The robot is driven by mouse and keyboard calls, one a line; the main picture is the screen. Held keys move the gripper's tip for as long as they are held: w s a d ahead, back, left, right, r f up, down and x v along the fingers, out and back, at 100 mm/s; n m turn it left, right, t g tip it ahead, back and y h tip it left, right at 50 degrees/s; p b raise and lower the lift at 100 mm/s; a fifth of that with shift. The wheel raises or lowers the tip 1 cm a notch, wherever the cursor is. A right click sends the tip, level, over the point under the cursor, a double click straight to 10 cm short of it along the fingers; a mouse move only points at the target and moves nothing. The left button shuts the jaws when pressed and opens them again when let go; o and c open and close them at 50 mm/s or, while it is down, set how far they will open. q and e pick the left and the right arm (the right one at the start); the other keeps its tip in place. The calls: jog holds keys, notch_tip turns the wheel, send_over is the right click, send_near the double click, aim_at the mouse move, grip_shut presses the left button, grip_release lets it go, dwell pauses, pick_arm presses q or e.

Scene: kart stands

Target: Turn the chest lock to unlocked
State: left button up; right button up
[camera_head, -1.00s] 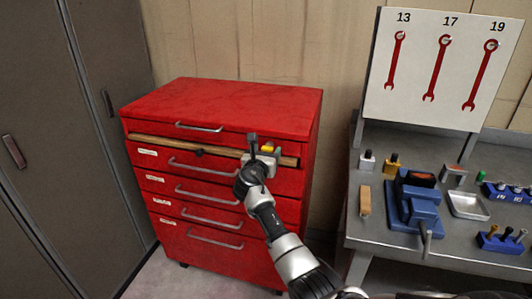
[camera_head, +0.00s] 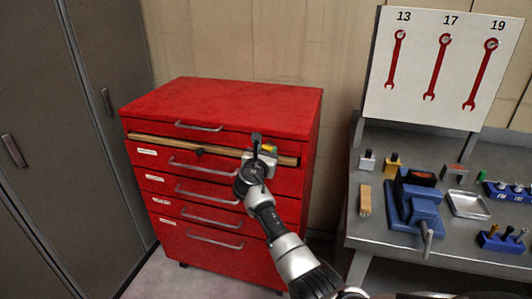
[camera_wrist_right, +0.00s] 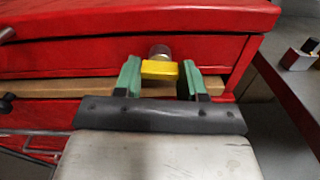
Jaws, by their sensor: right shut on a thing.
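The red chest (camera_head: 215,105) stands against the wall, its drawers shut. Its lock is a yellow knob (camera_wrist_right: 160,69) on a round metal collar (camera_wrist_right: 159,52), at the upper right of the chest front. The knob lies crosswise, level in the right wrist view. My right gripper (camera_wrist_right: 160,80) has its green fingertips at the two ends of the knob and is shut on it. In the head view the right gripper (camera_head: 262,150) covers most of the lock. My left gripper is not in view.
A wooden bar (camera_head: 165,142) runs across the chest front below the top drawer. A grey workbench (camera_head: 385,255) with a blue vise (camera_head: 412,205) and small parts stands to the right. Grey cabinets (camera_head: 60,130) stand at left.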

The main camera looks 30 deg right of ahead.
jog(key=m+b, duration=0.2)
jog(key=m, duration=0.2)
jog(key=m+b, duration=0.2)
jog(key=m, duration=0.2)
jog(key=m+b, duration=0.2)
jog(key=m, duration=0.2)
jog(key=shift+f+m+b, duration=0.25)
jog(key=shift+m+b, duration=0.05)
jog(key=shift+b, duration=0.1)
pick_arm(q)
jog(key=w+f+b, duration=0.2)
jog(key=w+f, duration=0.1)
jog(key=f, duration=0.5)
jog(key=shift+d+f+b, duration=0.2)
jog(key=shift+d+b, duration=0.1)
jog(key=shift+b, duration=0.1)
pick_arm(e)
jog(key=shift+r+m, duration=0.15)
jog(key=shift+m, duration=1.95)
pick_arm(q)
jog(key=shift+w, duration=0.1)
pick_arm(e)
jog(key=o, duration=0.9)
